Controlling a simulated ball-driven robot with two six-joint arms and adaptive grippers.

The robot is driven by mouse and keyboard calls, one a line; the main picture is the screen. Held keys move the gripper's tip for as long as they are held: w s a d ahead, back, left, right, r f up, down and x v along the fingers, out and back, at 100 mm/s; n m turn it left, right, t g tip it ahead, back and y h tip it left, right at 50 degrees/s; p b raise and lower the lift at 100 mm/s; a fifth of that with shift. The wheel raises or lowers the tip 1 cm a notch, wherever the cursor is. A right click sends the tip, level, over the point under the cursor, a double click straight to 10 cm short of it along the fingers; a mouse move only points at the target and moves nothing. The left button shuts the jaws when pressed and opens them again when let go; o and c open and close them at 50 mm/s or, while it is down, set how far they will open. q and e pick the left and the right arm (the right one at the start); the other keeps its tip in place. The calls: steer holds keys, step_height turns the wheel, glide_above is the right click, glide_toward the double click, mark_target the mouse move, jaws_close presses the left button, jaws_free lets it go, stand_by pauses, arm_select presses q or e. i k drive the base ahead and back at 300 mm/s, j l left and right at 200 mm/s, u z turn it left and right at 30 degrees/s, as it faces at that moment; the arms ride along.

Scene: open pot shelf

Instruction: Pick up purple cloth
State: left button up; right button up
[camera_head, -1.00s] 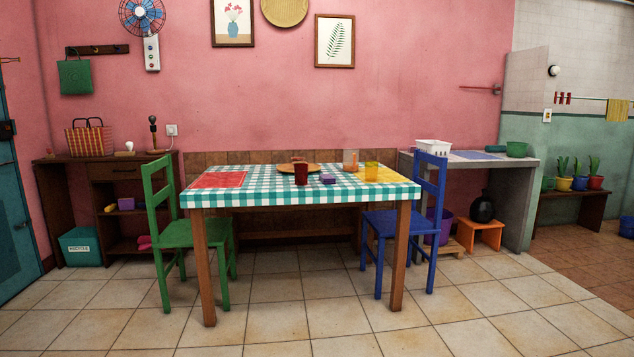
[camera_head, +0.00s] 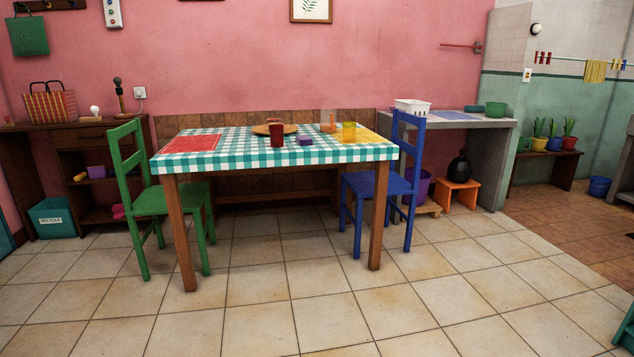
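Neither of my grippers is in view.
A green chair (camera_head: 165,200) stands at the table's left and a blue chair (camera_head: 380,187) at its right. The tiled floor (camera_head: 290,320) in front is clear.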

mark_target(305, 140)
steer(key=i+l+z, duration=0.25)
steer(key=i, duration=0.85)
steer(key=i+z, duration=0.3)
steer(key=i, duration=0.8)
